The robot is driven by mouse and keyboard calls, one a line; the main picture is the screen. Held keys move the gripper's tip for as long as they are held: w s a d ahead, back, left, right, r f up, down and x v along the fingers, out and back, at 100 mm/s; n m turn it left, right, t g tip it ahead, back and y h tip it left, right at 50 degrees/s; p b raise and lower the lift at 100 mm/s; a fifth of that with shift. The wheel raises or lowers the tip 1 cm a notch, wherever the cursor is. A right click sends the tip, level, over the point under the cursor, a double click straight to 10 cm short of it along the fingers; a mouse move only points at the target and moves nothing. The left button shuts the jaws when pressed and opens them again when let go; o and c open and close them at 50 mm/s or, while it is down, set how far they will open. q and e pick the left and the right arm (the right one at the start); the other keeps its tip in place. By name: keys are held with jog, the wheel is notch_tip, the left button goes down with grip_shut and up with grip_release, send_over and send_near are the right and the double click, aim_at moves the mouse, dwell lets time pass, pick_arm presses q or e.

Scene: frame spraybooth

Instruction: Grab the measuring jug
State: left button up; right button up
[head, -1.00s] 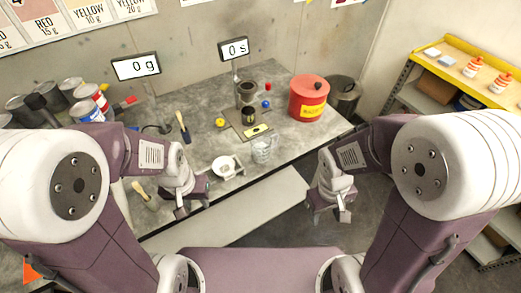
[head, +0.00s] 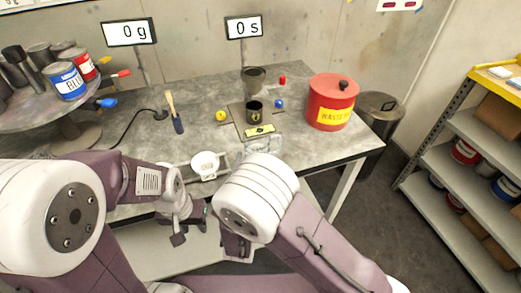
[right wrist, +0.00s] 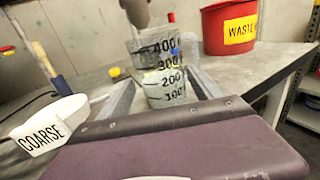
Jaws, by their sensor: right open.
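The clear measuring jug (right wrist: 163,72) with black marks from 100 to 400 stands upright on the bench in the right wrist view. In the head view, the jug (head: 266,144) shows just beyond the white joint of my right arm, its lower part hidden. My right gripper (right wrist: 160,80) is open, its two grey fingers pointing towards the jug, one on each side of it; I cannot tell whether they touch it.
A white cup marked COARSE (right wrist: 50,125) stands left of the right gripper. A red waste bin (head: 331,103) stands to the right.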

aim_at(258, 143)
jog(key=w, duration=0.2)
jog(key=w+d, duration=0.1)
jog(key=w, duration=0.5)
jog(key=shift+d+f, duration=0.1)
jog(key=shift+d, duration=0.05)
jog(key=shift+s, duration=0.15)
jog(key=c, duration=1.4)
